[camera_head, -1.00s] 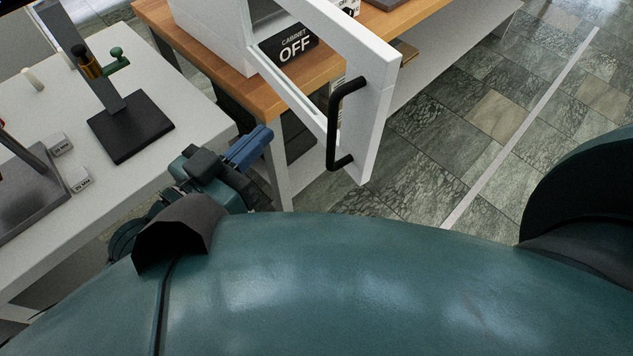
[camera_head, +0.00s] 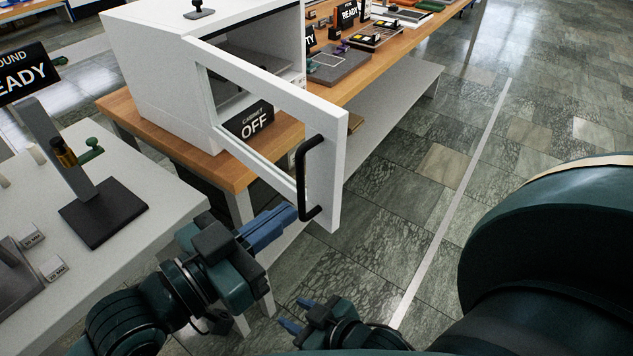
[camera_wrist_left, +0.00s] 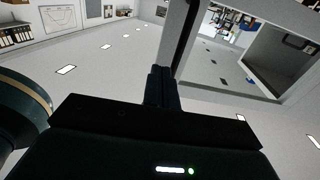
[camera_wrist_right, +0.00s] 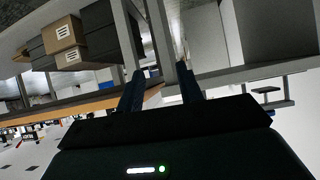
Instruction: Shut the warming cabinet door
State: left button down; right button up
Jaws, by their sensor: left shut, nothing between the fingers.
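The white warming cabinet (camera_head: 150,75) stands on a wooden-topped bench in the head view. Its framed door (camera_head: 325,130) hangs wide open toward me, with a black bar handle (camera_head: 303,180) near its free edge. My left gripper (camera_head: 290,218) is shut and empty, its blue fingers just left of and below the handle's lower part; I cannot tell whether they touch the door. In the left wrist view the shut fingers (camera_wrist_left: 160,72) point toward the dark handle bar (camera_wrist_left: 187,35). My right gripper (camera_head: 288,314) is low in front of the bench, open and empty; its spread fingers also show in the right wrist view (camera_wrist_right: 160,85).
A "CABINET OFF" sign (camera_head: 250,120) stands behind the door opening. A white table (camera_head: 150,180) with a dark-based stand (camera_head: 100,215) is at the left. Trays and signs line the wooden bench (camera_head: 205,165) further back. The tiled floor right of the door is open.

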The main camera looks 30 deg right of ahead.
aim_at(333, 179)
pick_arm(q)
jog(key=p+x, duration=0.1)
jog(key=x, duration=0.6)
jog(key=shift+d, duration=0.2)
jog(key=shift+d, duration=0.1)
